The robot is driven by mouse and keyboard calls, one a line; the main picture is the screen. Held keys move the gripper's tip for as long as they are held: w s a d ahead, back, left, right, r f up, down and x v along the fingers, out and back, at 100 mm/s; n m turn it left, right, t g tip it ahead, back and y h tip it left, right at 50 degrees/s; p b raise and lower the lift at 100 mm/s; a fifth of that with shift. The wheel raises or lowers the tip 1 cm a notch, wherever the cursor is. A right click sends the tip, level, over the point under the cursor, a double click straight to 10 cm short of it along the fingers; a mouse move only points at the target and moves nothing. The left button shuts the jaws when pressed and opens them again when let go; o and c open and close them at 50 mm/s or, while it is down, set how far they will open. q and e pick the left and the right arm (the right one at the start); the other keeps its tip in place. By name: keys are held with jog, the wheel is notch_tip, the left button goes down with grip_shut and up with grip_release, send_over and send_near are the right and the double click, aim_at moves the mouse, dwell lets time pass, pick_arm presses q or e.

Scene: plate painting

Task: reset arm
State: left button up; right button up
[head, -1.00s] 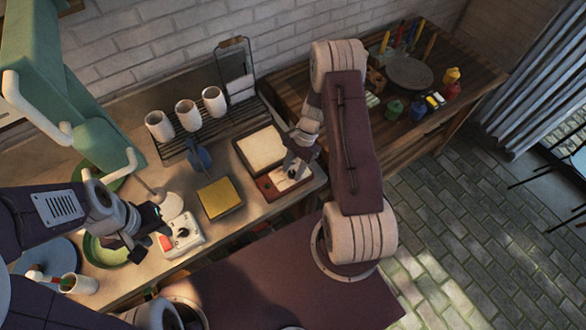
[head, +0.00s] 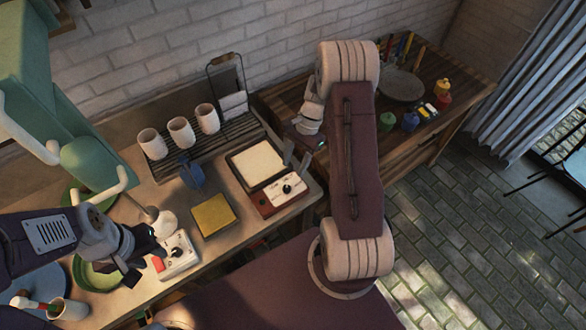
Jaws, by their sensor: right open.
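My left gripper (head: 141,252) hangs over the counter at the lower left, beside a white control box (head: 178,256) with a black knob and a red part. Its fingers are dark and small, and I cannot tell whether they are open or shut. My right gripper (head: 296,150) is open, just left of my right arm's large dark link. It is above the gap between the counter and the wooden table, near a red-brown control box (head: 284,194) with a white face and black knob. Nothing shows between its fingers.
Three white cups (head: 180,132) stand on a dark rack. A yellow sponge-like block (head: 213,215), a blue item (head: 191,174) and a framed pale panel (head: 258,163) lie on the counter. A grey plate (head: 402,84) and paint bottles (head: 443,87) stand on the wooden table (head: 410,150).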

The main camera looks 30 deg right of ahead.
dwell(0.3)
jog(key=a+r+n+h, duration=0.1)
jog(key=a+r+n, duration=0.3)
jog(key=a+r, duration=0.4)
jog(key=s+n+t+h, duration=0.2)
jog(key=s+n+h, duration=0.1)
jog(key=s+n, duration=0.7)
jog(key=shift+s+a+f+t, duration=0.2)
jog(key=shift+a+f+t, duration=0.1)
jog(key=shift+f, duration=0.05)
